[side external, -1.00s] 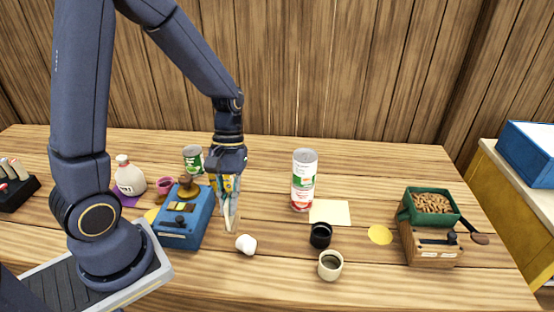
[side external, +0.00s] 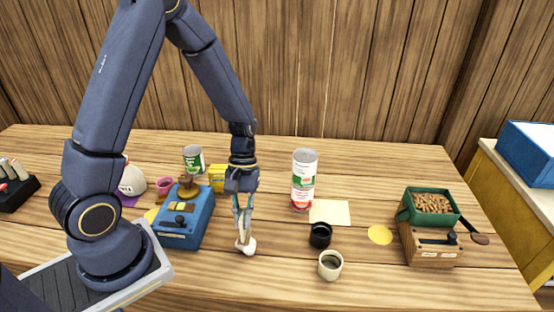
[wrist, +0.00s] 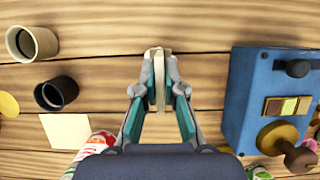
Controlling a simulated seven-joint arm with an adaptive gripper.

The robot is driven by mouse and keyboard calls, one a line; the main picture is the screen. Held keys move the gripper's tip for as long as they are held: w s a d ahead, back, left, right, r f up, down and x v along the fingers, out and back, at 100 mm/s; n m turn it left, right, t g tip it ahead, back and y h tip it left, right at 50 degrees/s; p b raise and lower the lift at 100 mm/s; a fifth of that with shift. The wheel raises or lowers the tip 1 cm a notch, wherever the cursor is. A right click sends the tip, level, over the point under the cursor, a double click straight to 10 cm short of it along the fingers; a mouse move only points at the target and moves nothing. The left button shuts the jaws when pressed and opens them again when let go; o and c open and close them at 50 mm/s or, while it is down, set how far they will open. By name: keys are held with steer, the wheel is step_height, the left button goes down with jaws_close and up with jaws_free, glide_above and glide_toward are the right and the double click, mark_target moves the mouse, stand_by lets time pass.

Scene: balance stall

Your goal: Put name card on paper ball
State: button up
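My gripper (side external: 244,232) points down over the white paper ball (side external: 247,248) at the front middle of the table. In the wrist view, my gripper (wrist: 160,88) is shut on a thin tan card seen nearly edge-on, which I take as the name card (wrist: 160,82). In the side view, the card (side external: 242,240) shows as a small pale piece between the fingertips, just over the ball. The paper ball is mostly hidden behind the card in the wrist view. I cannot tell whether card and ball touch.
A blue device (side external: 187,222) stands left of my gripper. A tall can (side external: 304,180), a pale yellow sheet (side external: 335,212), a black cup (side external: 320,235) and a cream cup (side external: 330,265) are to the right. A green tray on a wooden box (side external: 430,245) stands farther right.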

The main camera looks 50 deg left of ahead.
steer(key=o, duration=0.4)
steer(key=shift+r, duration=0.1)
steer(key=v, duration=1.2)
steer(key=s+d+r+m+t+y, duration=0.1)
steer(key=s+r+m+t, duration=0.2)
steer(key=r, duration=0.1)
steer(key=s+r+m+t+y, duration=0.1)
steer(key=s+r+m+t, duration=0.2)
steer(key=r, duration=0.1)
steer(key=s+d+r+m+t+y, duration=0.1)
steer(key=s+r+m+t, duration=0.1)
steer(key=s+r+m, duration=0.1)
steer(key=shift+s+d+r+t, duration=0.15)
steer(key=shift+s+r+t, duration=0.05)
steer(key=shift+r, duration=0.25)
steer(key=shift+s+d+r+t, duration=0.15)
steer(key=shift+s+r+t, duration=0.05)
steer(key=shift+r, duration=0.25)
